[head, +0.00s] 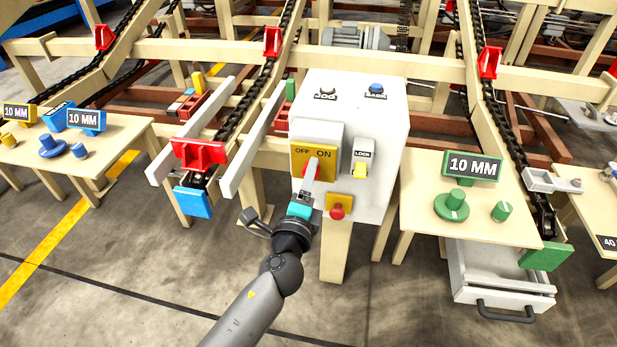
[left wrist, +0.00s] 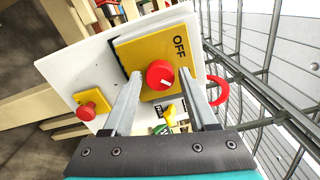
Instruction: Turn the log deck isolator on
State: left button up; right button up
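The log deck isolator is a yellow plate (head: 325,152) marked OFF and ON on the front of a white cabinet (head: 350,100). Its red knob (left wrist: 160,74) has a short white mark and shows in the left wrist view, on the yellow plate (left wrist: 153,52) beside the word OFF. In the head view my gripper mostly covers the knob. My left gripper (left wrist: 160,78) is open, its two fingers apart with the knob between their tips. I cannot tell whether they touch it. The left gripper also shows in the head view (head: 311,172). My right gripper is not in view.
A red mushroom button (head: 337,211) on a yellow base sits just below. A yellow switch marked LOCK (head: 360,169) is to the right. Black and blue buttons (head: 376,87) top the cabinet. Side tables hold green (head: 471,166) and blue parts (head: 79,150).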

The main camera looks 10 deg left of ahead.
pick_arm(q)
jog(key=shift+o, duration=0.9)
jog(key=shift+s, duration=0.1)
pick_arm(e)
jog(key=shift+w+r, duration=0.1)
pick_arm(q)
jog(key=s+b, duration=0.1)
jog(key=s, duration=1.4)
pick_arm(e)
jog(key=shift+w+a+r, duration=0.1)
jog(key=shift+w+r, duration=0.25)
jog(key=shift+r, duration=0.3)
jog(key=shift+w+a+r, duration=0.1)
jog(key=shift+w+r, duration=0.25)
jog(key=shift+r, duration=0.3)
